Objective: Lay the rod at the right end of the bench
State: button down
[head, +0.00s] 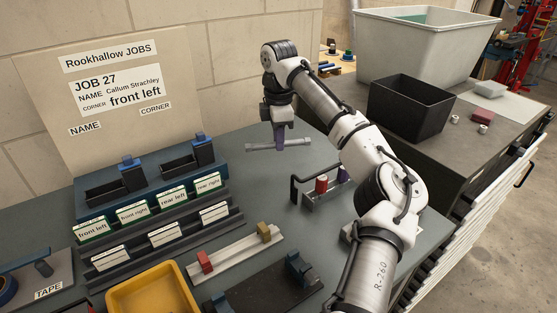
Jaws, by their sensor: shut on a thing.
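My gripper (280,141) hangs from my arm near the middle of the head view, pointing down. It is shut on the rod (261,147), a thin pale grey bar. The rod lies roughly level across the jaws, with an end sticking out on each side; the jaws hide its middle. It appears held above the bench (250,184), a blue-grey top. My arm covers part of the bench's right side, and which part is its right end is not clear to me.
A caddy (327,192) with a handle and a red piece stands right of centre. Labelled racks (150,213), a slotted pale strip (236,252) and a yellow tray (155,291) fill the left and front. A black bin (410,108) stands on the dark cabinet at right.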

aim_at(279, 170)
jog(key=shift+f+p, duration=0.3)
jog(key=shift+f, duration=3.2)
jog(key=c, duration=1.4)
grip_release()
jog(key=shift+f, duration=0.1)
notch_tip(279, 170, up, 12)
jog(key=shift+r+b, duration=0.15)
jog(key=shift+b, duration=0.25)
